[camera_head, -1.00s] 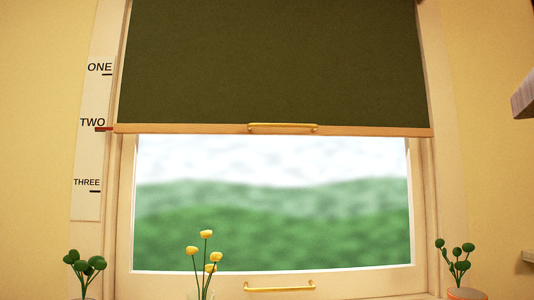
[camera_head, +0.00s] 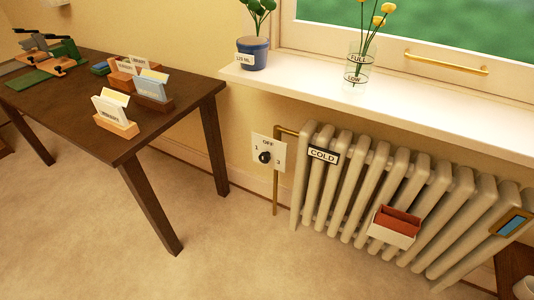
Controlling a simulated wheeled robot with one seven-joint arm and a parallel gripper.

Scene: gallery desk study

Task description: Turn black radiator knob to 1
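The black radiator knob (camera_head: 264,157) sits on a white dial plate (camera_head: 268,148) on the wall, just left of the radiator. The plate reads OFF at the top, 1 at the left and 2 at the right. The knob is small here, and I cannot tell which mark it points at. The radiator (camera_head: 345,195) is cream, with a sign reading COLD (camera_head: 323,155) near its upper left. My gripper is not in view.
A dark wooden table (camera_head: 75,105) with card holders stands at the left. A white window sill (camera_head: 400,110) juts out above the radiator, with a potted plant (camera_head: 253,53) and a glass vase (camera_head: 357,68). A red-and-white box (camera_head: 393,228) hangs on the radiator. The floor in front is clear.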

